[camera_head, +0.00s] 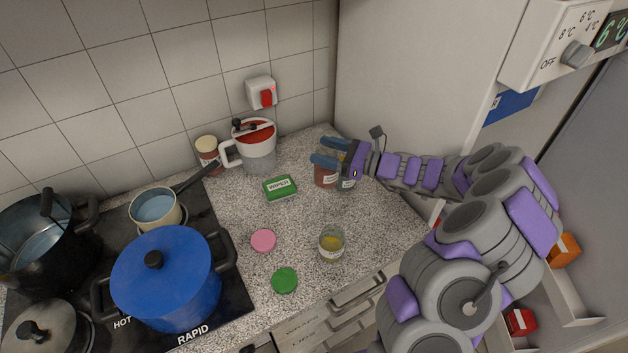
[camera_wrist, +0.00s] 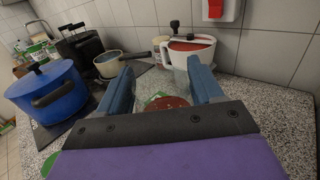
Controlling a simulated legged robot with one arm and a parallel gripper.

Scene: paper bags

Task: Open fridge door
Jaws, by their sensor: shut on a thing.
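The fridge stands at the right in the head view, with a tall white side wall (camera_head: 420,80) and a control panel (camera_head: 570,45) reading 6 °C. A grey panel (camera_head: 590,135) lies below the controls, and open white compartments show beneath it, partly behind my arm. I cannot tell exactly how the door stands. My gripper (camera_head: 320,151) is away from the fridge front, over the counter's back right. Its blue fingers are shut on a glass jar with red contents (camera_head: 325,178), which also shows between the fingers in the wrist view (camera_wrist: 168,103).
Another jar (camera_head: 346,184) stands beside the held jar. Pots, including a blue one (camera_head: 170,285), sit on the hob. Boxes (camera_head: 565,250) sit in the compartments.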

